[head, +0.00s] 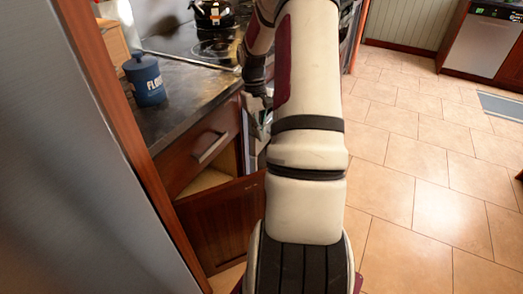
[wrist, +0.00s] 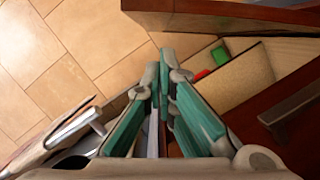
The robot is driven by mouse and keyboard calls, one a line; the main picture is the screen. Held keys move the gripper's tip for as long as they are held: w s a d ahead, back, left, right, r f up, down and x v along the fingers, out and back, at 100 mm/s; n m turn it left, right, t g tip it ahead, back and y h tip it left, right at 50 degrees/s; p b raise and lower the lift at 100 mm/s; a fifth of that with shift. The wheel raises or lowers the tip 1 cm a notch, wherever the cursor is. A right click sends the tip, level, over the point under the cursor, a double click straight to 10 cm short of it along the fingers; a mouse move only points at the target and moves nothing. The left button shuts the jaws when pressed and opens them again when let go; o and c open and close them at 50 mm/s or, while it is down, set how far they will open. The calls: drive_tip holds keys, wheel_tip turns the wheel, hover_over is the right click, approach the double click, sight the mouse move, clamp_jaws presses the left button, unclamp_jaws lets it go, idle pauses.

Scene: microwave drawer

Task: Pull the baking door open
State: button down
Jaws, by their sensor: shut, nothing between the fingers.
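A reddish-brown cabinet door (head: 225,222) stands swung outward below a drawer (head: 205,145) in the head view. Its edge shows at the top of the wrist view (wrist: 230,18). The pale cabinet inside (wrist: 245,78) is exposed. My gripper (wrist: 159,62) has teal fingers, shut and empty. In the wrist view its tips lie in front of the cabinet opening, below the door edge; contact cannot be told. In the head view my arm hides most of the gripper and the oven front. I cannot tell whether this cabinet door is the baking door.
A red item (wrist: 201,75) and a green item (wrist: 220,56) lie inside the cabinet. A metal bar handle (wrist: 72,132) is at lower left. A blue flour canister (head: 144,79) stands on the dark counter (head: 190,88). Tiled floor (head: 400,170) is clear at right.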

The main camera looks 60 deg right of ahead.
drive_tip(key=d+b+x, duration=0.1)
drive_tip(key=b+x, duration=0.1)
drive_tip(key=x, duration=0.7)
drive_tip(key=shift+a+f, duration=0.25)
drive_tip(key=shift+f, duration=0.1)
